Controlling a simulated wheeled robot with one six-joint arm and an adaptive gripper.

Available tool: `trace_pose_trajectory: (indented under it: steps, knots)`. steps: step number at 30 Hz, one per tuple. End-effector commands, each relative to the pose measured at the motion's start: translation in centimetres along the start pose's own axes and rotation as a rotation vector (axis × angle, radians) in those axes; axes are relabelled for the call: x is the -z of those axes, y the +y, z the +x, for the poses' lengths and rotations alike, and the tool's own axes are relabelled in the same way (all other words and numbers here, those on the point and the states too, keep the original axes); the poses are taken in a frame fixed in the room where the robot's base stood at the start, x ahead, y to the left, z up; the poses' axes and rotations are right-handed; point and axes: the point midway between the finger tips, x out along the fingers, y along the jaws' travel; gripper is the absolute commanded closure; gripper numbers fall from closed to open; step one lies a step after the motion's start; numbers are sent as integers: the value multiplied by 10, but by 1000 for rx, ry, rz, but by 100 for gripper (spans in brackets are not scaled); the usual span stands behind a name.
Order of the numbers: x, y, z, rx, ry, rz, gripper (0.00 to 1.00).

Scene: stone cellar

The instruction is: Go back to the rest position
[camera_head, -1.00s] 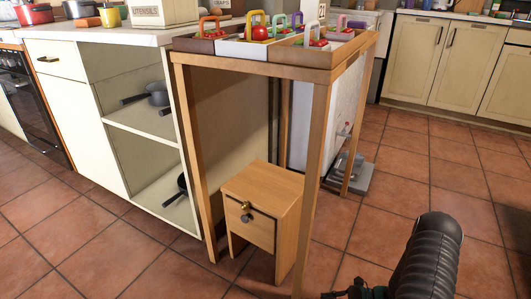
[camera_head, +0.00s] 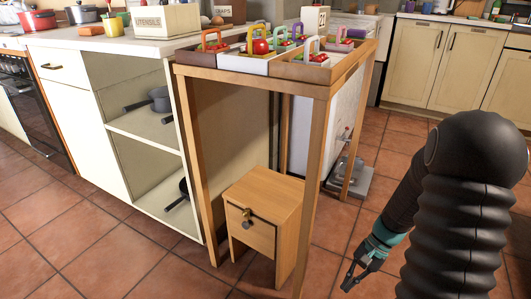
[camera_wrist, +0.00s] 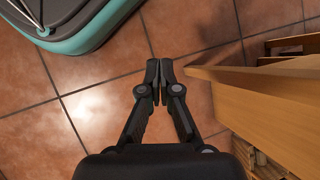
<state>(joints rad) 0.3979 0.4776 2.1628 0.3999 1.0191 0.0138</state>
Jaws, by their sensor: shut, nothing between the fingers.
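My gripper (camera_head: 352,277) hangs at the lower right of the head view, beside the wooden table and apart from it. In the wrist view my gripper (camera_wrist: 159,86) is shut, with its fingertips together and nothing between them, above the tiled floor. My black arm folds down from the right side of the head view.
A tall wooden table (camera_head: 250,68) holds trays of items with coloured handles. A small wooden cabinet (camera_head: 285,188) with a knob stands under it. A cream counter (camera_head: 85,120) with open shelves is at the left. Tiled floor (camera_head: 90,240) is clear in front.

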Motion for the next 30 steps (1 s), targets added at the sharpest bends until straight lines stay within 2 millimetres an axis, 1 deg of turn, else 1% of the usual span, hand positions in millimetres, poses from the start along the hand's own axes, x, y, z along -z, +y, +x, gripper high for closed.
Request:
trace_pose_trajectory:
  steps: [1,3,12,21,30]
  knots:
    - [-12,-2,-14,-24,40,-40,100]
    - [-26,-2,-28,-57,90,-90,100]
    - [-85,-4,-82,-177,301,-293,100]
    - [-146,-6,-127,-258,512,-473,100]
    - [-210,-9,-163,-277,715,-626,100]
